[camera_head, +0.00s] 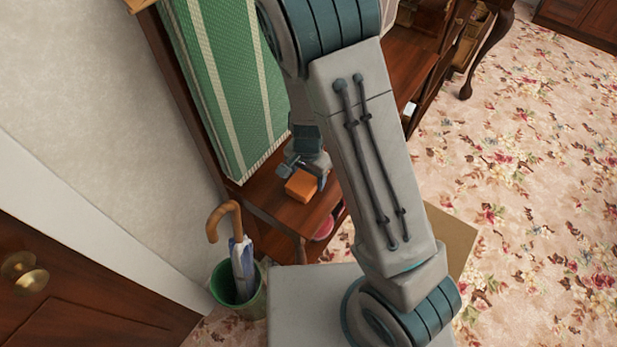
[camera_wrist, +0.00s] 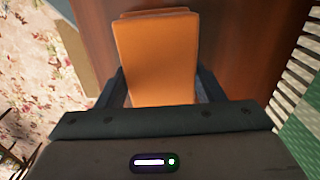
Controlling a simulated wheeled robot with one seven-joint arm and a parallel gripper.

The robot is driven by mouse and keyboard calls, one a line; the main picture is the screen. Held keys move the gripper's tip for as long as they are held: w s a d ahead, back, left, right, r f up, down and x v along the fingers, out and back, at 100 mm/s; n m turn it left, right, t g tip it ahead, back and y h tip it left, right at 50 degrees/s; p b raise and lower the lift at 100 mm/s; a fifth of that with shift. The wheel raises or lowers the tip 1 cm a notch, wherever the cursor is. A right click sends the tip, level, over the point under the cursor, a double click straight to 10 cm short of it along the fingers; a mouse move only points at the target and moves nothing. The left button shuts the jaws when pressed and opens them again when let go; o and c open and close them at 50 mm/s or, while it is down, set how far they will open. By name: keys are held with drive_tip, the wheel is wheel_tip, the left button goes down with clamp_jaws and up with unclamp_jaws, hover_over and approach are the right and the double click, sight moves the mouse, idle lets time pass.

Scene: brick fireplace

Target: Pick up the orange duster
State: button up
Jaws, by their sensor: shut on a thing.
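The orange duster (camera_head: 301,186) is a small orange block at the front end of a brown wooden bench, beside a green striped cushion. My gripper (camera_head: 304,172) is at the duster, with a finger on either side. In the wrist view the orange duster (camera_wrist: 157,55) fills the upper middle, and the fingers of my gripper (camera_wrist: 160,92) flank its near part. The gripper is shut on it. I cannot tell whether the duster still touches the wood below. Its underside is hidden.
The wooden bench (camera_head: 265,197) carries the green striped cushion (camera_head: 225,80). A green bin (camera_head: 240,300) with umbrellas stands by the bench's front. A brown door (camera_head: 80,290) is at lower left. The floral carpet (camera_head: 540,190) on the right is open.

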drive_tip(key=r, duration=0.1)
drive_tip(key=w+r, duration=0.1)
drive_tip(key=r, duration=0.1)
drive_tip(key=shift+d, duration=0.1)
drive_tip(key=w+d+r, duration=0.3)
drive_tip(key=w+r, duration=0.3)
drive_tip(key=w, duration=0.4)
drive_tip(key=shift+d+b, duration=0.2)
drive_tip(key=shift+b, duration=0.15)
drive_tip(key=shift+r, duration=0.1)
